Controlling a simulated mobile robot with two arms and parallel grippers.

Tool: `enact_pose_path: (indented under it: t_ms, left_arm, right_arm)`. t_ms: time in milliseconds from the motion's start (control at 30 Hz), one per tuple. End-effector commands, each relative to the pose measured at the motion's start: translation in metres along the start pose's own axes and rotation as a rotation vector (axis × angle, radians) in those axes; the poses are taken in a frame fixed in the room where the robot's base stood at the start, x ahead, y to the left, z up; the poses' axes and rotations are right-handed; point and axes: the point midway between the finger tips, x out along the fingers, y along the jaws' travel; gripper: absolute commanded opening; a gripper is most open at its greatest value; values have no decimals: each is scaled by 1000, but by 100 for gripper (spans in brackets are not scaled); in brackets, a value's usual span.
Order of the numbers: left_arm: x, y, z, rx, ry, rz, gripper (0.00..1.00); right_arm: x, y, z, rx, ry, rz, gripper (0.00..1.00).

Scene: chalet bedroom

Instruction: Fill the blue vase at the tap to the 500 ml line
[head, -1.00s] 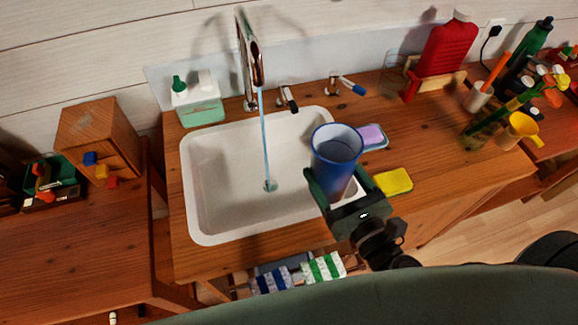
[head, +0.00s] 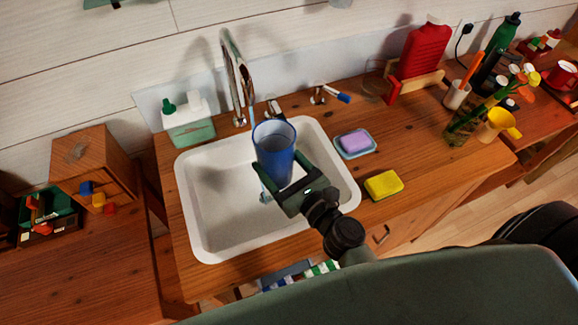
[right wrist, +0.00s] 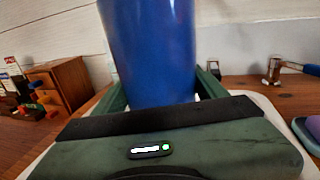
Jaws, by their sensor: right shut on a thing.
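The blue vase (head: 274,160) is upright with its open top up, over the right part of the white sink (head: 205,215). My right gripper (head: 289,186) is shut around its lower part; the vase fills the middle of the right wrist view (right wrist: 150,50). The chrome tap (head: 231,65) arches over the sink, its spout end just behind and left of the vase rim. A bit of blue water stream (head: 262,188) shows below the vase near the drain. I cannot tell whether any water enters the vase. The 500 ml line and water level are not visible. My left gripper is not in view.
A soap dispenser (head: 188,125) stands left of the tap. A purple sponge in a dish (head: 355,142) and a yellow sponge (head: 384,185) lie right of the sink. A red bottle (head: 418,55) and flowers in a glass (head: 465,122) stand farther right.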

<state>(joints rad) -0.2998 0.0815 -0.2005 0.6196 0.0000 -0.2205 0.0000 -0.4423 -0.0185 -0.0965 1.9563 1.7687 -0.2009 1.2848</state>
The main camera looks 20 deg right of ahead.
Motion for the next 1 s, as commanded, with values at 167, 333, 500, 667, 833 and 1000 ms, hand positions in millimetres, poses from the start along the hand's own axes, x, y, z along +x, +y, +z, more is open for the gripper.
enact_pose_path:
  t_ms: [167,333,500,667,833,1000]
  left_arm:
    - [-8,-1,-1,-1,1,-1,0]
    - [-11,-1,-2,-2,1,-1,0]
    - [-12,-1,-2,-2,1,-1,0]
    - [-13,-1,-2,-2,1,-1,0]
    - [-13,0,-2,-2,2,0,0]
    - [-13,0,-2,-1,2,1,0]
  right_arm:
    - [26,3,4,0,-4,1,0]
    - [49,5,3,-2,-4,1,0]
    - [65,7,2,1,-4,0,0]
    - [72,8,2,0,-3,0,0]
    - [74,8,2,0,-3,0,0]
    - [74,8,2,0,-3,0,0]
